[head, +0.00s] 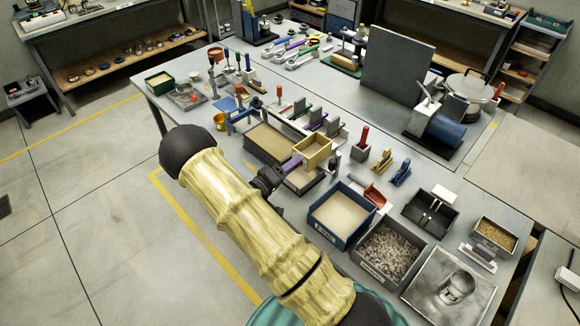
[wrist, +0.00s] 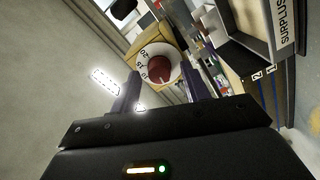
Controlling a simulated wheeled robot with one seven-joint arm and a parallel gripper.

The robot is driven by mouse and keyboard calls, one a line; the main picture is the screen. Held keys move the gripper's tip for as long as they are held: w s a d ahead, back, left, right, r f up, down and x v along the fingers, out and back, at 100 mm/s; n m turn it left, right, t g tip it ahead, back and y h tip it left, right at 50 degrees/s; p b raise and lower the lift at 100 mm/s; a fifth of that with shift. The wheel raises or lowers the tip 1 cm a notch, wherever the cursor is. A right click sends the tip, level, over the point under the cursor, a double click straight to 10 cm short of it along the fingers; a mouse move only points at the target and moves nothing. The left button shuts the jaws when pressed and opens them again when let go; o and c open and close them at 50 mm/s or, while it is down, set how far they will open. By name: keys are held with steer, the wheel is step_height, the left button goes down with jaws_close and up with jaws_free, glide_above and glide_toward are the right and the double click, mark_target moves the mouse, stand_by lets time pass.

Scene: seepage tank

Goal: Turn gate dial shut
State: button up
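The gate dial (wrist: 158,70) shows in the wrist view as a dark red knob in a white ring with dark numbers, on a yellowish wooden face. The wooden box (head: 318,147) in the head view appears to carry it; there the dial itself is hidden. My gripper (wrist: 161,80) is open, with one dark purple finger on each side of the knob in the wrist view. The knob appears between or just beyond the fingertips; I cannot tell the exact depth or any contact. In the head view my gripper (head: 293,162) is at the box's left side.
A blue bin (head: 342,234) of pale sand and a grey bin (head: 388,270) of gravel stand in front of the box. A sand tray (head: 262,140) lies behind my gripper. A box marked SURPLUS (wrist: 284,20) is at right in the wrist view.

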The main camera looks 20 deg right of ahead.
steer(key=shift+a, duration=0.1)
steer(key=b+v, duration=0.4)
steer(key=v, duration=1.3)
steer(key=shift+b, duration=0.3)
steer(key=shift+s+a+f, duration=0.1)
